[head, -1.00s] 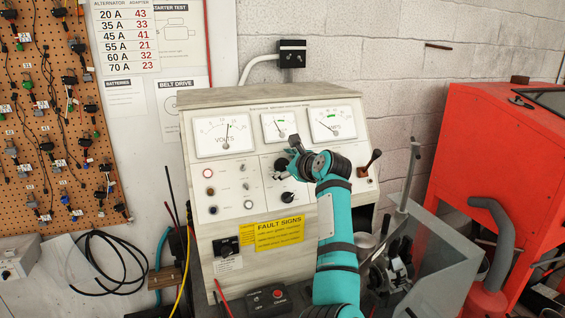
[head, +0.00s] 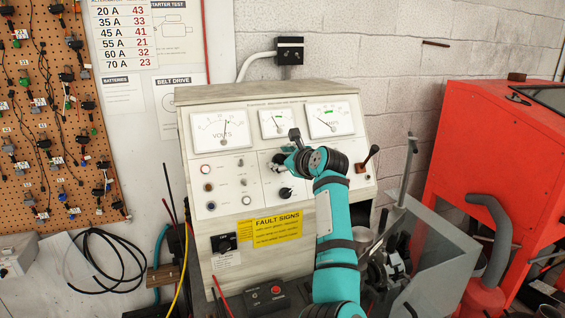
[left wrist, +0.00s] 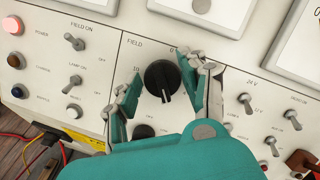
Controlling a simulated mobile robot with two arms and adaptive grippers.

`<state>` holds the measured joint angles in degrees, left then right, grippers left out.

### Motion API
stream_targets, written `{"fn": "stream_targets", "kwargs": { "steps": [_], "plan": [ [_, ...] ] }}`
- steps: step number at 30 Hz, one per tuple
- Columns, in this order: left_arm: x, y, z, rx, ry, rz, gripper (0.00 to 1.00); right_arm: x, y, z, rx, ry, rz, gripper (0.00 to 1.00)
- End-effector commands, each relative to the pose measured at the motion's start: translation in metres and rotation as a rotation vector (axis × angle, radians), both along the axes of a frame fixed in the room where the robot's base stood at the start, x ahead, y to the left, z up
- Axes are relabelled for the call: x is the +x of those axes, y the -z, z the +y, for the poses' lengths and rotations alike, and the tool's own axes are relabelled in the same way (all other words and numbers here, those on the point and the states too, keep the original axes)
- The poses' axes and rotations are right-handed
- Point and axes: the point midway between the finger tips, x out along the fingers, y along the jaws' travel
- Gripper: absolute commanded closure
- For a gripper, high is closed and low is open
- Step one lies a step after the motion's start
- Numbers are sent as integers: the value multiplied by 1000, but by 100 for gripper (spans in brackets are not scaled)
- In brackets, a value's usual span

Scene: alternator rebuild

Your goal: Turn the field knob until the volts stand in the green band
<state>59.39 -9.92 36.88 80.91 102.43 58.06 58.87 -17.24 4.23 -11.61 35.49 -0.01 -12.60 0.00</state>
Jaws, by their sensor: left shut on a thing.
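The black field knob (left wrist: 162,78) sits on the cream panel in the left wrist view, with "FIELD" printed above it and its pale pointer line toward the bottom. My left gripper (left wrist: 168,84) is shut on it, one finger on each side. In the head view my left gripper (head: 283,160) is at the panel below the middle meter and hides part of the knob. The volts meter (head: 216,130) is at the panel's upper left. Its needle stands almost upright, close to a small green mark; I cannot tell exactly whether it is inside it. My right gripper is not in view.
A second black knob (head: 286,193) sits just below the gripper. Toggle switches (left wrist: 74,41) stand left of the field knob, and more stand to its right. A red cabinet (head: 500,160) stands further right.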

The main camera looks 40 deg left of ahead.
Motion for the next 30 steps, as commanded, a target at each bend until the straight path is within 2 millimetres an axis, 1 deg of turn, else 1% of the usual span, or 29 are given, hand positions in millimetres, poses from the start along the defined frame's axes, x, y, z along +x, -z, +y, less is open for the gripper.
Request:
{"fn": "stream_targets", "kwargs": {
  "steps": [1,9,21,30],
  "plan": [
    [0,2,0,13,16,22,89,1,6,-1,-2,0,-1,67],
    [0,2,0,105,132,201,89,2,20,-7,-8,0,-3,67],
    [1,1,0,257,317,492,89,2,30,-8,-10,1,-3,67],
    [2,0,0,349,430,669,89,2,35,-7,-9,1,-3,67]
  ]
}}
